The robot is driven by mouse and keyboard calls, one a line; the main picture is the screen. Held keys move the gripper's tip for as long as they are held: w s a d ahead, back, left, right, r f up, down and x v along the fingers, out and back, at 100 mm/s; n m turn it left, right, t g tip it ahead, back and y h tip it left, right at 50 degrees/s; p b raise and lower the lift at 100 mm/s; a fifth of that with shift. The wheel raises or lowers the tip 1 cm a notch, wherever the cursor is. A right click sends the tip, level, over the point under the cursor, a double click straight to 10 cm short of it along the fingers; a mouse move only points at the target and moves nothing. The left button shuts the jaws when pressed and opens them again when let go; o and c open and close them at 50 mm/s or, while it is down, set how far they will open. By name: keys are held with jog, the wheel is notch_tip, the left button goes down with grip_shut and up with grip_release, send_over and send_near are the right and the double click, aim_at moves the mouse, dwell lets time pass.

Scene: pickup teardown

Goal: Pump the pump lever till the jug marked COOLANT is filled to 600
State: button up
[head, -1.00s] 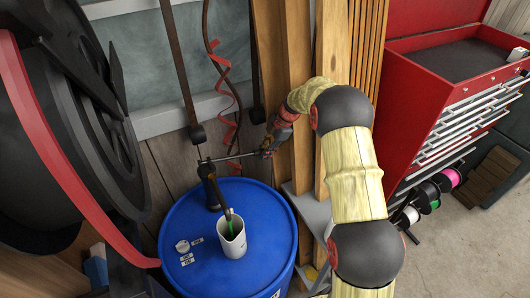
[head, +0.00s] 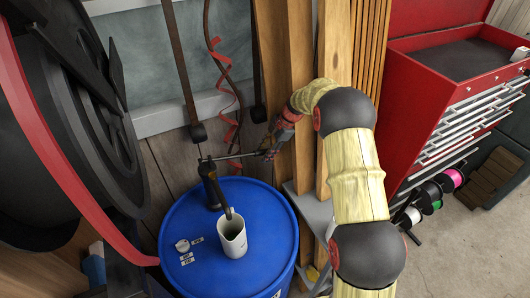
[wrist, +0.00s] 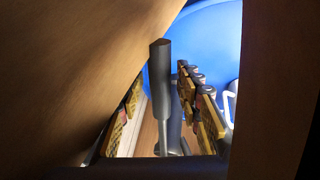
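The pump (head: 211,188) stands on top of the blue drum (head: 180,225). Its thin lever (head: 236,156) runs right, nearly level, to my gripper (head: 270,148). In the wrist view, the dark lever end (wrist: 160,65) lies between the two fingers of my gripper (wrist: 158,95). The fingers stand apart, with a visible gap beside the lever, so they look open around it. The white jug (head: 232,242) stands on the drum under the pump's spout (head: 228,213). Its marking and liquid level cannot be read from here.
Wooden boards (head: 302,90) stand behind and right of my gripper, and wood fills both sides of the wrist view. A large black reel (head: 65,120) with a red rim is at left. A red tool chest (head: 425,85) stands at right. Small labels (head: 187,258) lie on the drum.

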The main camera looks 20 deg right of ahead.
jog(key=shift+r, duration=0.1)
jog(key=v, duration=1.1)
jog(key=shift+d+r, duration=0.25)
jog(key=shift+r, duration=0.1)
dwell(1.7)
